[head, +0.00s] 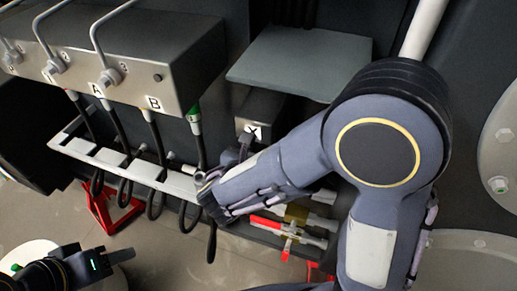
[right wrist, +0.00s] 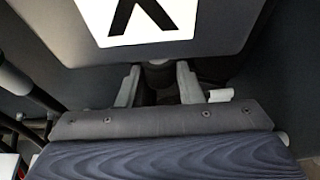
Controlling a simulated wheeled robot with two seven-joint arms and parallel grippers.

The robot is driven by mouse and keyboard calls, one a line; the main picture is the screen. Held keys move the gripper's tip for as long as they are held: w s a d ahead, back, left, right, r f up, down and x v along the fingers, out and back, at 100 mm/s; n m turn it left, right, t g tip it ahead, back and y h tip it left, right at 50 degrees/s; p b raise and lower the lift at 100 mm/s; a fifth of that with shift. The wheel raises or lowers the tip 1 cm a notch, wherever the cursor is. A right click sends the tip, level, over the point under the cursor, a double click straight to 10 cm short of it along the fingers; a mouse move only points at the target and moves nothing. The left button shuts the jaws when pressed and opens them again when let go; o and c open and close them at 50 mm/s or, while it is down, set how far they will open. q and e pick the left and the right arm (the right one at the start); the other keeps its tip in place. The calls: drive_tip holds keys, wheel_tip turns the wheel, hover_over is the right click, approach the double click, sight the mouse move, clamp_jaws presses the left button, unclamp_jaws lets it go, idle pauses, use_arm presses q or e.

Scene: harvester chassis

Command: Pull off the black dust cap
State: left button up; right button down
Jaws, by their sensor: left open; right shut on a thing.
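The black dust cap (right wrist: 160,76) shows in the right wrist view as a dark round piece at the lower edge of the block marked X (right wrist: 205,38). My right gripper (right wrist: 159,88) is shut on it, with one grey finger on each side. The lower part of the cap is hidden by the gripper body. In the head view the X block (head: 262,106) stands right of centre, and my right wrist hides most of the space below it. My left gripper (head: 119,256) is at the lower left of the head view, low and far from the cap; its fingers are small and dark.
A grey manifold (head: 150,45) with ports marked A and B stands at the left, with black hoses (head: 119,127) hanging into a pale rack (head: 90,152). A red-handled valve (head: 268,225) sits below my right forearm. A grey plate (head: 300,62) is above the X block.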

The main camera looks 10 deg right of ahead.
wheel_tip(320, 180, down, 4)
drive_tip(key=shift+r+b, duration=0.25)
drive_tip(key=shift+b, duration=1)
